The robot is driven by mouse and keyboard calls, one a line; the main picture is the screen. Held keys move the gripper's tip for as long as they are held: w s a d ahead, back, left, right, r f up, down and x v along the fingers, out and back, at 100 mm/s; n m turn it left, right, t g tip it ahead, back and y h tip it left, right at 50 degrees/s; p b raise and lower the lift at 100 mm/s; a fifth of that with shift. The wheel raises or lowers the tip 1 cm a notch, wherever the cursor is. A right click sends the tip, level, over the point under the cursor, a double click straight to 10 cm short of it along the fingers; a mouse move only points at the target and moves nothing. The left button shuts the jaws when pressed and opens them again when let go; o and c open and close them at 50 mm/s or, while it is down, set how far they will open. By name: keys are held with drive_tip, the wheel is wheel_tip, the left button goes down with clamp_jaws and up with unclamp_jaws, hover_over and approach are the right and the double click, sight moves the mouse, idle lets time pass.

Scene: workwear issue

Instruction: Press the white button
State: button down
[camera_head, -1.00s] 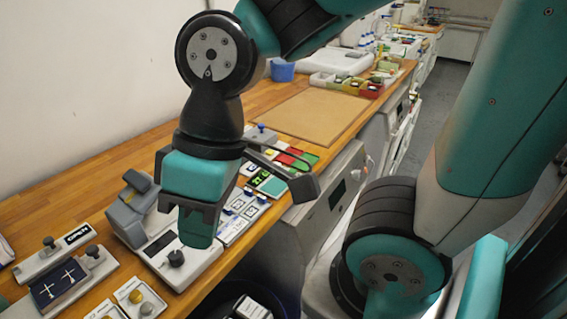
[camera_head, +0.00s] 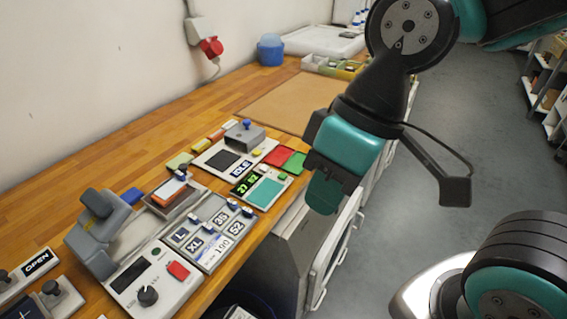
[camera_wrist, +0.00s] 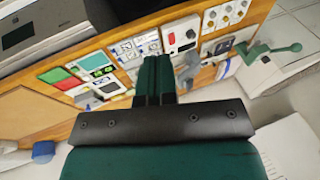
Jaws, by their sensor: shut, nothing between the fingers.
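I cannot make out for certain a white button in either view. In the wrist view a pale panel (camera_wrist: 224,15) at the top carries several small round buttons, some whitish and some yellowish, too small to tell apart surely. My gripper (camera_head: 322,196) is shut and empty, pointing down beside the bench's front edge, right of the panel with the green display (camera_head: 262,186). Its closed fingers (camera_wrist: 154,66) also show in the wrist view, with the round-button panel beyond them to the upper right.
A grey press (camera_head: 98,235) stands at the left on the wooden bench (camera_head: 150,145), behind a control box with a black knob (camera_head: 148,296) and a red pad (camera_head: 178,270). Label tiles (camera_head: 209,234) lie beside it. A brown board (camera_head: 290,100) lies farther back.

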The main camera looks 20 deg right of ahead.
drive_tip(key=m+t+y, duration=0.2)
drive_tip(key=m+t, duration=0.5)
drive_tip(key=m, duration=0.1)
hover_over(266, 166)
wheel_tip(266, 166, down, 16)
drive_tip(key=f, duration=0.1)
drive_tip(key=shift+r, duration=0.25)
drive_tip(key=shift+f, duration=0.1)
wheel_tip(266, 166, down, 9)
drive_tip(key=b, duration=0.6)
drive_tip(key=shift+r, duration=0.2)
drive_tip(key=shift+f+b, duration=0.35)
drive_tip(key=shift+f, duration=0.05)
